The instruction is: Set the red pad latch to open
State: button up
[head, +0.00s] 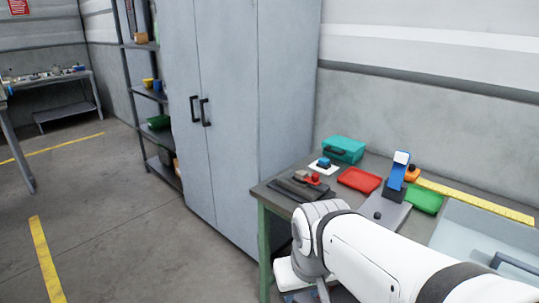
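A small red part (313,178) sits on a dark flat device (294,190) at the left end of the green-legged workbench. It may be the red pad latch, but it is too small to tell its setting. A blue block (324,162) on a white square lies just behind it. My arm crosses the lower right of the head view and bends down in front of the bench. My gripper is not visible; the picture's lower edge and my arm links leave it out of sight.
The bench (263,190) also holds a teal case (345,148), a red tray (359,180), a green tray (425,199), a blue-and-white upright device (397,172) and a yellow strip (480,200). A grey cabinet (232,90) stands left of it. The floor (130,230) at left is clear.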

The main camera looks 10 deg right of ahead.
aim_at(314, 180)
jog(key=z, duration=0.15)
jog(key=i, duration=0.95)
jog(key=z, duration=0.4)
jog(key=k, duration=0.75)
jog(key=z, duration=0.2)
jog(key=i, duration=0.75)
jog(key=u, duration=0.05)
